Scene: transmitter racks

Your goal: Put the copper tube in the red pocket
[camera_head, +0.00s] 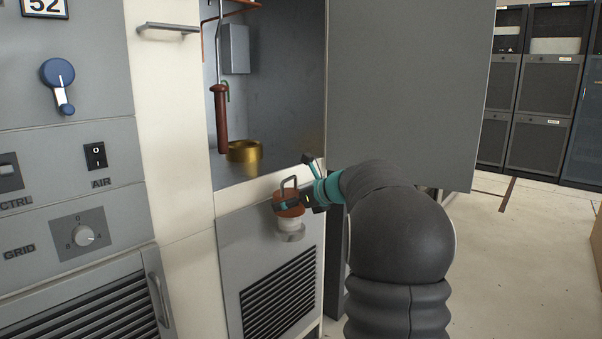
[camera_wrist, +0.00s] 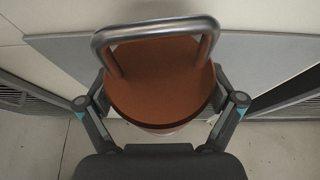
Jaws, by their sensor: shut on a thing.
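The copper tube (camera_head: 288,210) has a copper-coloured top with a metal loop handle, a pale band below and a greyish lower end. My gripper (camera_head: 300,201) is shut on its copper part and holds it roughly upright in front of the cabinet's lower panel. In the wrist view the copper top of the tube (camera_wrist: 160,90) and its handle lie between my two fingers, one at each side. The tube's underside is hidden there. I see no red pocket in either view.
The cabinet compartment (camera_head: 275,100) is open above the tube, with a brass ring (camera_head: 243,152) on its floor and a hanging reddish-brown rod (camera_head: 220,118). A grey open door (camera_head: 405,85) stands right of it. Free floor (camera_head: 510,260) lies right of my arm.

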